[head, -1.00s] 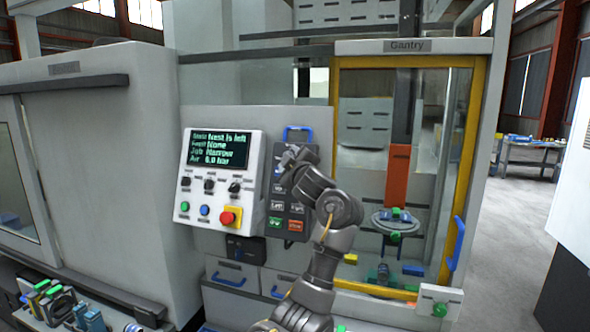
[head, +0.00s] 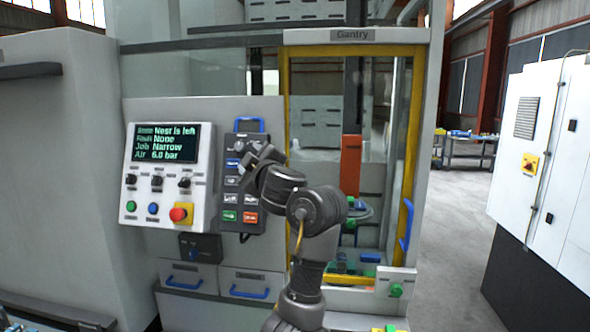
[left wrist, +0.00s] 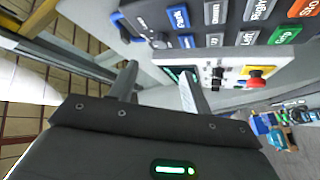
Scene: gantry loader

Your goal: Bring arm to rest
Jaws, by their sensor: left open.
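My left arm rises from the bottom middle of the head view. Its gripper (head: 248,156) is in front of the upper part of the dark handheld pendant (head: 231,199), which hangs right of the control panel. The gripper hides some pendant buttons. In the left wrist view the two fingers (left wrist: 157,88) are apart with nothing between them. The pendant (left wrist: 228,22) shows close by at the top of that view, with blue, grey, green and orange keys. I cannot tell whether the gripper touches it. My right gripper is not in view.
The control panel (head: 168,181) has a lit screen, knobs and a red stop button (head: 181,213). The yellow-framed gantry door (head: 405,160) stands right of my arm, with a blue handle. Drawers (head: 188,276) sit below the panel. Open floor (head: 455,240) lies at the right.

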